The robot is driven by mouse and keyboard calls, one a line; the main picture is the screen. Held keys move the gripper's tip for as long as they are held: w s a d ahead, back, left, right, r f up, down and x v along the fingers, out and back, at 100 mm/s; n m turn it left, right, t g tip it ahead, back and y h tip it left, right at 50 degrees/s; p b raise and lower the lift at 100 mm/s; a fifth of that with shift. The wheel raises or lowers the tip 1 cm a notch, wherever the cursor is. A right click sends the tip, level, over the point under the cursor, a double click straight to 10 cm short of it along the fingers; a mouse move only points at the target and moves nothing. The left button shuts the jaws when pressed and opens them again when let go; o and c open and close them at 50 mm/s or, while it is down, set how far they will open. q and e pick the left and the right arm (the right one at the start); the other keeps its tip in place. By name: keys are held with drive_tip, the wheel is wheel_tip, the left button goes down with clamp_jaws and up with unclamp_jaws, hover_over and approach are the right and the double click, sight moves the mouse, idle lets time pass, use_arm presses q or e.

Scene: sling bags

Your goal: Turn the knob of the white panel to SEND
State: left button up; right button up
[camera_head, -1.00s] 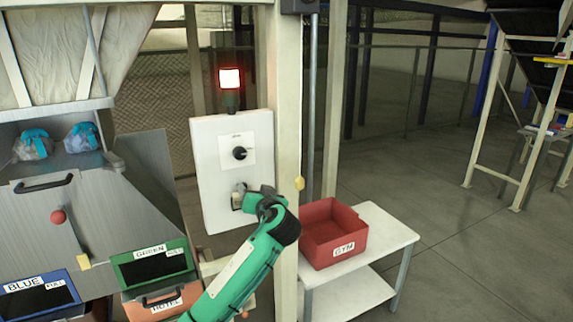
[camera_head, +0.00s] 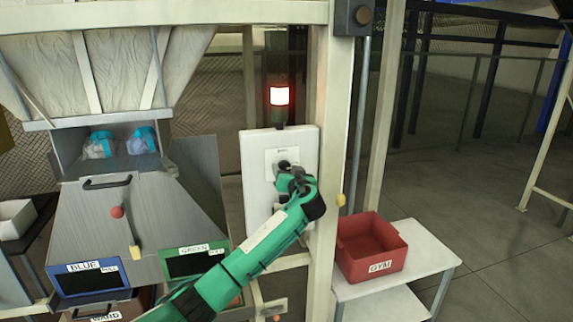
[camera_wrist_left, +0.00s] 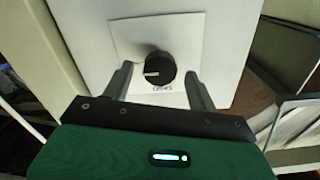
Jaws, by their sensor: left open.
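The white panel (camera_head: 256,188) is fixed upright on the frame post, with a lit red lamp (camera_head: 279,97) above it. Its round black knob (camera_wrist_left: 160,68) with a white pointer mark sits on a square plate in the left wrist view. The pointer is turned toward the left of that picture. Small lettering shows below the knob, too small to read surely. My left gripper (camera_wrist_left: 158,85) is open, its two fingers on either side of the knob; I cannot tell if they touch it. In the head view the left gripper (camera_head: 288,172) covers most of the knob. My right gripper is not in view.
A red bin (camera_head: 371,246) marked GYM stands on a white table (camera_head: 425,255) right of the post. A grey chute (camera_head: 130,215) with two blue-and-clear bags (camera_head: 142,140) stands at left, above blue and green labelled bins. Open floor lies at far right.

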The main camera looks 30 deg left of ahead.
use_arm(q)
drive_tip(key=shift+w+a, duration=0.35)
drive_tip(key=shift+a, duration=0.05)
drive_tip(key=shift+c, duration=1.1)
drive_tip(key=c, duration=0.7)
drive_tip(key=shift+c, duration=0.4)
drive_tip(key=shift+f+b, duration=0.15)
drive_tip(key=shift+b, duration=0.3)
use_arm(e)
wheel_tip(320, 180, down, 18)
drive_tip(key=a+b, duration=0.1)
drive_tip(key=b, duration=1.7)
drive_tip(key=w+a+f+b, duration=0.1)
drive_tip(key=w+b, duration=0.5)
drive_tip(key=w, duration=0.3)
use_arm(q)
drive_tip(key=shift+n+b, duration=1.35)
drive_tip(key=shift+n, duration=7.65)
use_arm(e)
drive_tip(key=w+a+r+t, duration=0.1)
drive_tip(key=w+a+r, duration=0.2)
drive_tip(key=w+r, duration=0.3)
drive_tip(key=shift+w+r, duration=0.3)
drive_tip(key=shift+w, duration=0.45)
use_arm(q)
drive_tip(key=shift+a+f, duration=0.1)
